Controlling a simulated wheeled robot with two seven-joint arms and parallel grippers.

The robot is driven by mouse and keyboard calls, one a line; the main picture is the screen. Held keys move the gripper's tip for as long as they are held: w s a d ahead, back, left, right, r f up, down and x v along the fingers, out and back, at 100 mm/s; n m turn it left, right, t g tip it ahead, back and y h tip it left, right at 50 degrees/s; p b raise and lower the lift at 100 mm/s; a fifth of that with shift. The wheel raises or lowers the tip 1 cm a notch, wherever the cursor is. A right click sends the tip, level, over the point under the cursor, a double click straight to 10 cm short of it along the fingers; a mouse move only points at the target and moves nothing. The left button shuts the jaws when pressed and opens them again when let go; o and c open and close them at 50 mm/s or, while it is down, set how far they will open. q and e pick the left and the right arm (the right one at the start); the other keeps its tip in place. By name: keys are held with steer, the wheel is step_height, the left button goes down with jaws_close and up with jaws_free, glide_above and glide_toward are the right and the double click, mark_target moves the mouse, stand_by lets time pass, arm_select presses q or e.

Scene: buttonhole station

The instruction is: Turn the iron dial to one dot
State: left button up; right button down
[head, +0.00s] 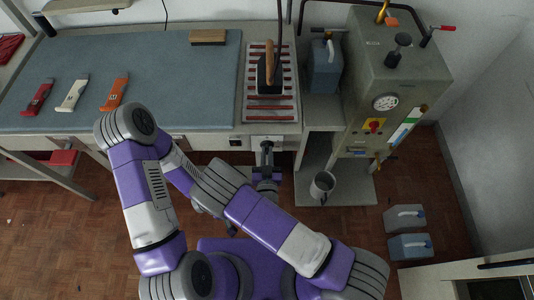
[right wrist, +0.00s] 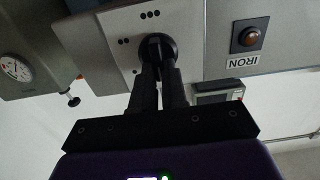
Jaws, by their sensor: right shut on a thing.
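The iron dial (right wrist: 157,46) is a round black knob on a pale metal plate (right wrist: 100,40) in the right wrist view. Dot marks surround it: a single dot at its lower left, a group at its left and another above. My right gripper (right wrist: 158,70) is shut on the knob, its fingers covering the lower part. I cannot read the knob's pointer. In the head view my right gripper (head: 267,150) is at the table's front edge, below the iron (head: 269,72).
A red-brown lamp (right wrist: 250,37) sits beside an upside-down IRON label (right wrist: 242,61). The iron stands on a striped rest (head: 286,104).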

steer(key=shift+m, duration=0.3)
steer(key=m+p, duration=0.1)
steer(key=m, duration=0.2)
steer(key=m+p, duration=0.2)
steer(key=m, duration=0.2)
steer(key=d+m+p, duration=0.1)
steer(key=m, duration=0.3)
steer(key=shift+f, duration=0.3)
stand_by(0.4)
steer(key=c, duration=1.2)
jaws_free()
steer(key=shift+o, duration=0.2)
steer(key=shift+r+p, duration=0.15)
steer(key=shift+p, duration=0.15)
